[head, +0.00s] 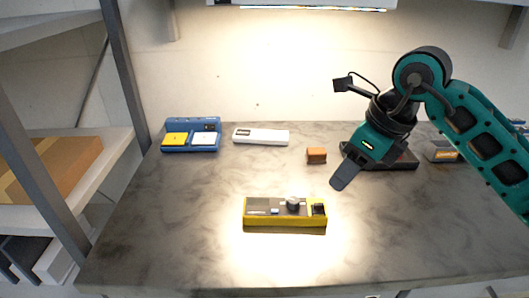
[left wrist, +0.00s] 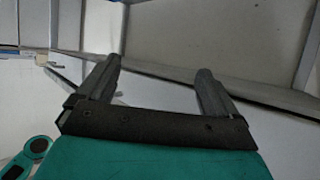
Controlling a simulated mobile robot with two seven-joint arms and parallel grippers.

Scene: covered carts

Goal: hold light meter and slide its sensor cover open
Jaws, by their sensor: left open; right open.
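A yellow and dark grey device (head: 260,222), which looks like the light meter, lies flat at the front middle of the table. It has a raised round grey part on top and a dark square at its right end. I cannot tell which part is the sensor cover or whether it is open. My right gripper (head: 346,176) is above the table, behind and to the right of the meter, pointing down and apart from it. It is open and holds nothing visible. My left gripper (left wrist: 157,88) shows only in the left wrist view, open and empty, away from the table items.
Behind the meter on the grey table (head: 180,240) are a blue device (head: 207,126) with yellow and white pads, a white device (head: 261,136) and a small orange block (head: 316,155). Shelving (head: 120,90) stands left. Table space around the meter is clear.

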